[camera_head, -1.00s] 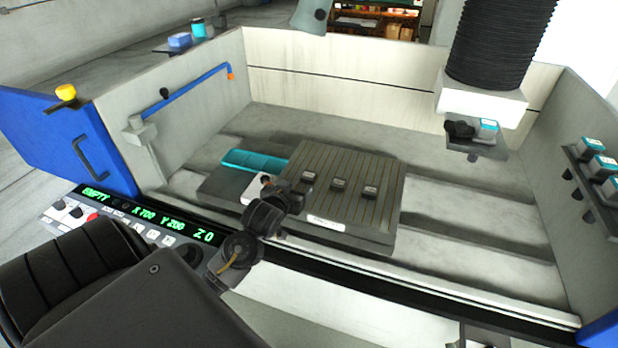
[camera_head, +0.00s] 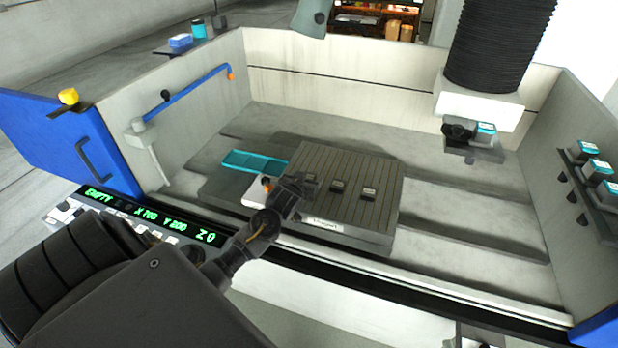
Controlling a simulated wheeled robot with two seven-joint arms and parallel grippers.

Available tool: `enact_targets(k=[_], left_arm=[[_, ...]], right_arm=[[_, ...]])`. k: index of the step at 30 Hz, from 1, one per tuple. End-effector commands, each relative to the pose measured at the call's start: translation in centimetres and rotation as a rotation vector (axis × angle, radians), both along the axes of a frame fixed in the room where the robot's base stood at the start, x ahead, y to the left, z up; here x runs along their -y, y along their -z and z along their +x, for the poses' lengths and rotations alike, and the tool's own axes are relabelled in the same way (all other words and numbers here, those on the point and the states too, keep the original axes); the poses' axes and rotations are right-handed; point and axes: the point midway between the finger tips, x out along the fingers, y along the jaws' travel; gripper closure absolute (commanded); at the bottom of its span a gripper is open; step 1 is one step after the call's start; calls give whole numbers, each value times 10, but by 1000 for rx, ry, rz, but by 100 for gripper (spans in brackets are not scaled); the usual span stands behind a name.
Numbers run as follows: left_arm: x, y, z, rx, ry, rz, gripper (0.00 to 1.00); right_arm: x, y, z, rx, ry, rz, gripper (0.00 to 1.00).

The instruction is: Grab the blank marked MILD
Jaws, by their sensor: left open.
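Small dark blanks with pale tops sit on the grey slotted plate (camera_head: 325,220) inside the machine. The middle blank (camera_head: 338,186) and the right blank (camera_head: 368,193) show clearly. A third blank at the left is largely hidden by my left gripper (camera_head: 305,184). The marks on the blanks are too small to read, so I cannot tell which one says MILD. My left gripper is open at the plate's left side, over or beside the left blank. I cannot tell whether it touches it.
A teal tray (camera_head: 238,161) lies left of the plate. The machine head (camera_head: 480,105) hangs at the right, with a teal-topped piece below it. A rack (camera_head: 597,190) holds teal-topped pieces on the right wall. The blue door (camera_head: 60,135) stands at the left.

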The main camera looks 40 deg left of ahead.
Motion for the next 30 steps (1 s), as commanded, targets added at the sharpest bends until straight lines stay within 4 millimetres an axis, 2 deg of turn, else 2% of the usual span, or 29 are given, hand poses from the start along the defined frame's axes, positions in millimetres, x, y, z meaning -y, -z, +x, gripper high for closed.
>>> enact_targets(k=[6, 7, 20, 30], left_arm=[[0, 0, 1, 0, 0, 0, 33], [0, 1, 1, 0, 0, 0, 35], [0, 1, 0, 0, 0, -1, 92], [0, -4, 1, 3, -1, -1, 93]], right_arm=[[-2, 0, 0, 0, 1, 2, 64], [-2, 0, 0, 1, 1, 2, 64], [-2, 0, 0, -1, 1, 3, 64], [-2, 1, 0, -1, 1, 3, 64]])
